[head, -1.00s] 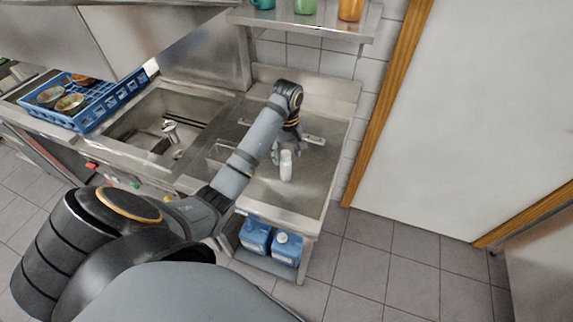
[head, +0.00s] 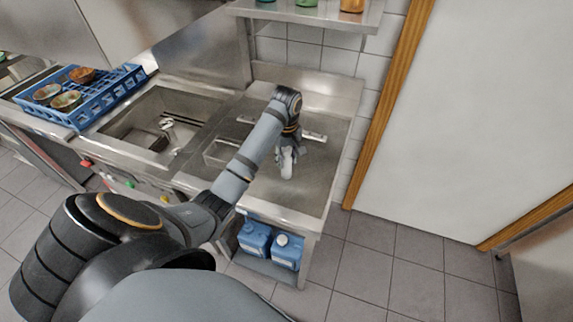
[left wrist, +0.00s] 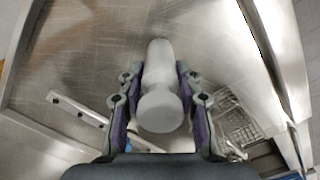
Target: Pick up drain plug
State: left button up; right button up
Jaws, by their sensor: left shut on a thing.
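The drain plug (head: 287,171) is a pale, bottle-shaped piece with a round knob on top. It is upright over the steel drainboard (head: 313,190) right of the sink; I cannot tell whether it touches the surface. My left gripper (head: 287,154) is shut on it from above. In the left wrist view, the plug (left wrist: 159,58) sits between both fingers of the left gripper (left wrist: 159,72), its knob toward the palm. The fingers hide part of its sides. My right gripper is not in view.
The sink basin (head: 140,127) lies left of the drainboard. A blue rack (head: 97,101) with bowls stands further left. A shelf with cups (head: 300,15) hangs above, and blue canisters (head: 286,251) stand below. The drainboard's front is clear.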

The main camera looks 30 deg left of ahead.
aim_at(284, 149)
pick_arm(q)
jog(key=shift+c, duration=1.3)
jog(key=shift+r, duration=0.25)
jog(key=r+p, duration=0.4)
jog(key=shift+s+a+r, duration=0.1)
jog(key=shift+s+a, duration=0.1)
jog(key=shift+s, duration=0.05)
jog(key=s+a+r+p, duration=0.1)
jog(key=s+a+r, duration=0.1)
jog(key=s+r, duration=0.2)
jog(key=s+a+r+p, duration=0.2)
jog(key=s+a+r, duration=0.1)
jog(key=s, duration=0.5)
jog(key=shift+a+r, duration=0.3)
jog(key=shift+r, duration=0.3)
